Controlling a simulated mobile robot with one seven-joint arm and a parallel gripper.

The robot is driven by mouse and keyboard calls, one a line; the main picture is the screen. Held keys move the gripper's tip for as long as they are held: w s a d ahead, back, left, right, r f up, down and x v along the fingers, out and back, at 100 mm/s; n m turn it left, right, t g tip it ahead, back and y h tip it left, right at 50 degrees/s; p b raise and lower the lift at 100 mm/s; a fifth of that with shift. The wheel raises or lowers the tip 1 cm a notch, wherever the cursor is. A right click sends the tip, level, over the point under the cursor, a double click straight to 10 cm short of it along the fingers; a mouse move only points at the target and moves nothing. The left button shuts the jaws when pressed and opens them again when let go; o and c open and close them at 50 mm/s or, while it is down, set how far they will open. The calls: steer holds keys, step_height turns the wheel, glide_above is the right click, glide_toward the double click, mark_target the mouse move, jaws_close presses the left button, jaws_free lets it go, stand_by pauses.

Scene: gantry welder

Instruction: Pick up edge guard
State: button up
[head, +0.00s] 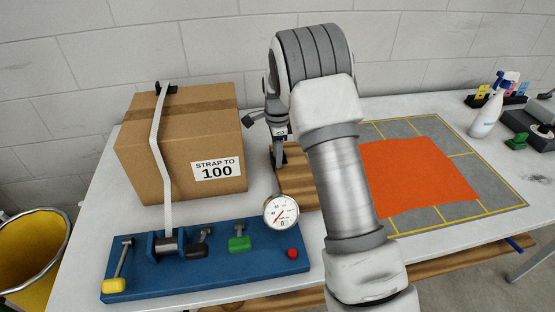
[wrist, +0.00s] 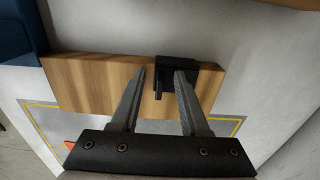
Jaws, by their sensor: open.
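A black edge guard (wrist: 176,66) sits over the edge of a wooden block (wrist: 90,82) in the wrist view. My gripper (wrist: 162,76) is open, with its two grey fingers pointing at that edge. The narrow lower part of the guard lies between the fingertips in the picture, and its wider part reaches past the right fingertip. I cannot tell whether the fingers touch it. In the head view my gripper (head: 279,158) is low beside the wooden block (head: 297,185), and the guard there is not clearly made out. Another black guard (head: 166,88) sits under the strap on the carton's top edge.
The carton (head: 150,165) stands left of my gripper. A blue tensioner base (head: 215,270) with levers and a gauge (head: 281,211) is in front. An orange sheet (head: 420,175) lies on a grey mat to the right. A spray bottle (head: 487,115) stands at the far right.

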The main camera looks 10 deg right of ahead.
jaws_close()
stand_by(0.4)
